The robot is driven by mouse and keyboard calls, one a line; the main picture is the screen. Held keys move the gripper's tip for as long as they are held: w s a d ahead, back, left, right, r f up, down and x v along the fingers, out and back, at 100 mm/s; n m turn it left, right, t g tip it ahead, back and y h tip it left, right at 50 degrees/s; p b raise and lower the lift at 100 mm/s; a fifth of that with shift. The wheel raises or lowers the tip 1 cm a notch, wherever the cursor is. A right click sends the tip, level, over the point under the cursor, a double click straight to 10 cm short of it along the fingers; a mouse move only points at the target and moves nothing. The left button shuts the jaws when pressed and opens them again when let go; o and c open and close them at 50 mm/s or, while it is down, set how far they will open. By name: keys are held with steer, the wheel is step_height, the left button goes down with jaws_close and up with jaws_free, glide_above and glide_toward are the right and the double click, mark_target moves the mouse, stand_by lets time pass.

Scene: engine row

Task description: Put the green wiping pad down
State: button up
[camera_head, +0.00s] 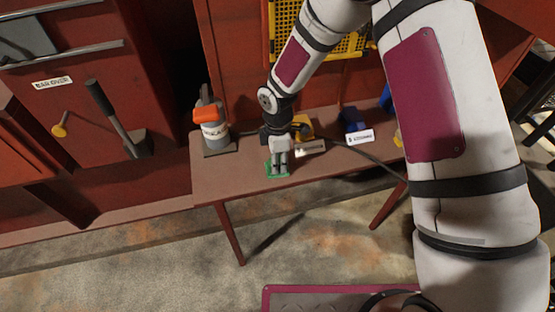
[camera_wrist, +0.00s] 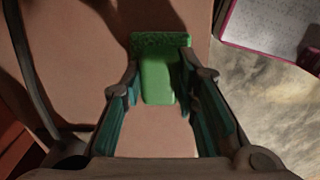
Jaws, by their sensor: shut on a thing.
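The green wiping pad (camera_head: 273,170) is at the front edge of the brown bench (camera_head: 230,182) in the head view. In the wrist view the pad (camera_wrist: 158,75) shows as a green block with a wider textured strip at its far end. My gripper (camera_head: 281,163) points down at the bench and is shut on the pad. In the wrist view its fingers (camera_wrist: 163,95) stand on both sides of the pad. The bench top shows below the pad. I cannot tell whether the pad touches the bench or is slightly above it.
A white cylinder (camera_head: 311,146), a yellow item (camera_head: 302,126) and a blue item with a white label (camera_head: 355,127) are to the right. The left part of the bench front is clear.

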steer(key=shift+f, duration=0.1)
steer(key=o, duration=1)
steer(key=shift+o, duration=0.2)
steer(key=shift+f, duration=0.1)
step_height(320, 180, up, 14)
steer(key=b, duration=0.1)
steer(key=shift+a, duration=0.15)
steer(key=s+d+r+m+t+h, duration=0.1)
steer(key=s+d+r+m, duration=0.4)
steer(key=r, duration=0.3)
steer(key=s+d+r+m+t, duration=0.15)
steer(key=d+r+m, duration=0.25)
steer(key=d+r, duration=0.4)
steer(key=s+d+r+m, duration=0.2)
steer(key=s+m, duration=0.2)
steer(key=s, duration=0.1)
steer(key=s+d+r+m+t, duration=0.1)
steer(key=s+d+m, duration=0.2)
steer(key=s, duration=0.3)
steer(key=s+d+r+m+t+y, duration=0.1)
steer(key=s+d+r+m, duration=0.1)
steer(key=s+m, duration=0.2)
steer(key=shift+s+d+r+m, duration=0.3)
steer(key=shift+s, duration=0.7)
